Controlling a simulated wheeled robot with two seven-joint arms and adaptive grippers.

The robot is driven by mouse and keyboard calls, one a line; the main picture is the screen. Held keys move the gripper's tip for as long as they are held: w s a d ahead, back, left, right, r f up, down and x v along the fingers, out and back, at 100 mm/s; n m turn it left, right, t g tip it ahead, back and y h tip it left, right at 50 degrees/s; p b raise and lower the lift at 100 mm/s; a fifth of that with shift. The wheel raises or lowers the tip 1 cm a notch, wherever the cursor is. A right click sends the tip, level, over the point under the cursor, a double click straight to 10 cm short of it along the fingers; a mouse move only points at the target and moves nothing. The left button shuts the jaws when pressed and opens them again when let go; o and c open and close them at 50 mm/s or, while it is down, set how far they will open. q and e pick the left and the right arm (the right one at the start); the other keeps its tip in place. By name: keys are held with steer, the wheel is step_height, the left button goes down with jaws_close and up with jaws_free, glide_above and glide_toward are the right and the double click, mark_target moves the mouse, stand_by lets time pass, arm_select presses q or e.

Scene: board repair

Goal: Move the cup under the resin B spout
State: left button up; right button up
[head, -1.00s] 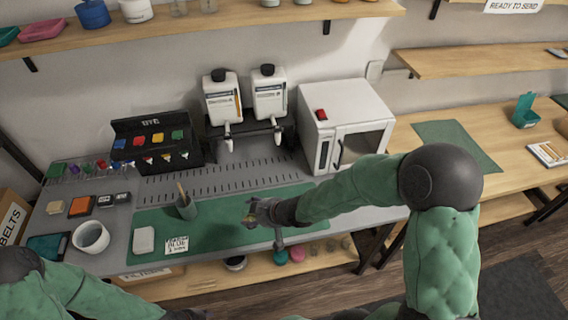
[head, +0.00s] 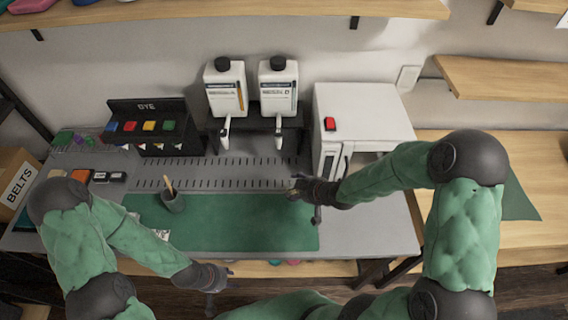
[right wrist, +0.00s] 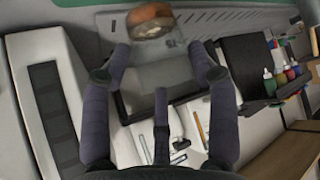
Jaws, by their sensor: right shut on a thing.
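The cup (right wrist: 152,20) looks clear with amber contents; it is in my right gripper (right wrist: 160,62), at the fingertips in the right wrist view. In the head view my right gripper (head: 297,189) is above the back right of the green mat, in front of and slightly right of the right-hand resin spout (head: 279,138). The cup is tiny and partly hidden there. Two white resin bottles stand above the spouts; I take the right one (head: 278,85) as resin B. My left gripper (head: 211,285) is at the table's front edge; its fingers are unclear.
A white oven (head: 365,110) with a red button stands right of the dispenser. A dye rack (head: 148,125) is on the left. A grey-green pot (head: 173,203) with a stick stands on the green mat (head: 240,225). The slotted grey surface before the spouts is clear.

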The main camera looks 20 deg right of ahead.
steer(key=shift+w+a+f+b, duration=0.15)
steer(key=shift+w+f+b, duration=0.4)
steer(key=shift+w, duration=1.75)
steer(key=shift+w+a+f+b, duration=0.25)
steer(key=shift+w+f, duration=0.45)
steer(key=shift+w, duration=1.65)
steer(key=shift+w+a+f+b, duration=0.1)
steer(key=shift+w+f+b, duration=0.45)
steer(key=shift+w, duration=1.75)
steer(key=shift+f, duration=0.15)
steer(key=o, duration=1.5)
